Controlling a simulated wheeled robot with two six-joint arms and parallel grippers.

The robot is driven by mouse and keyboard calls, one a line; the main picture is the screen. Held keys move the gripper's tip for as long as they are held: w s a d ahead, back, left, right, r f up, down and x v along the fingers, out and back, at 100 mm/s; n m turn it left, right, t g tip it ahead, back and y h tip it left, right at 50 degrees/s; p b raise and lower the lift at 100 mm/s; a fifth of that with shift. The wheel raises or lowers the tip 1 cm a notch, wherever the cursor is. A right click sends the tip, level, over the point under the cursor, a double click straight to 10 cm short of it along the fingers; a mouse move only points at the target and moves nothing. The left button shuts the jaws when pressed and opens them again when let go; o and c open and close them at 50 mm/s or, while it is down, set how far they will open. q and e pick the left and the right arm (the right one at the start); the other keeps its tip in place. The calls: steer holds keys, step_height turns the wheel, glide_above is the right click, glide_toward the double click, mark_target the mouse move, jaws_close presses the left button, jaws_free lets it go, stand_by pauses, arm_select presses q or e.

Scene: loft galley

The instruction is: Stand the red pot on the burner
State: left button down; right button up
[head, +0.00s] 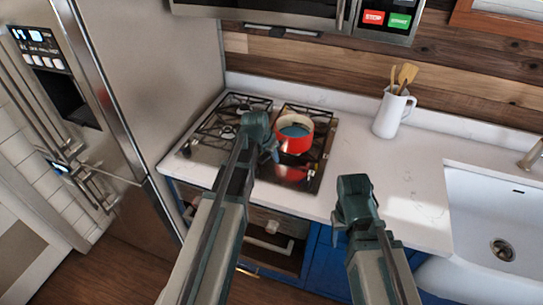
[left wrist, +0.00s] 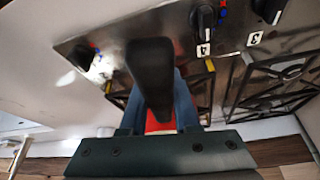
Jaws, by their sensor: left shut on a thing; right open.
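The red pot (head: 296,143), with a pale rim and a bluish inside, is upright over the right half of the cooktop (head: 232,150) in the head view. My left gripper (head: 270,148) is at its left side, shut on its dark handle (left wrist: 151,72), which shows between the blue fingers in the left wrist view. A strip of red pot (left wrist: 158,123) shows behind the handle there. The burner under the pot is mostly hidden, and I cannot tell whether the pot touches the grate (left wrist: 208,92). My right gripper (head: 345,222) is open and empty near the counter's front edge.
A white jug (head: 391,114) with wooden utensils stands right of the cooktop. The white sink (head: 497,215) is at the far right, the fridge (head: 160,70) at the left. Control knobs (left wrist: 204,18) line the cooktop.

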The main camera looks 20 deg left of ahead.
arm_select(q)
steer(key=c, duration=0.6)
jaws_free()
steer(key=shift+o, duration=0.2)
steer(key=p+v, duration=1.2)
steer(key=v, duration=0.2)
steer(key=shift+d+p, duration=0.1)
steer(key=shift+p, duration=0.25)
steer(key=shift+f, duration=0.1)
steer(key=shift+s+d+f, duration=0.1)
steer(key=shift+f, duration=0.05)
steer(key=s+d+f+m+g+y+b, duration=0.1)
steer(key=s+d+f+g+b, duration=0.3)
steer(key=s+d+f+b, duration=1)
steer(key=s+d+f+y, duration=0.1)
steer(key=s+d, duration=0.3)
steer(key=shift+s+f+g+y, duration=0.25)
steer(key=shift+g+y, duration=0.05)
steer(key=shift+g, duration=0.1)
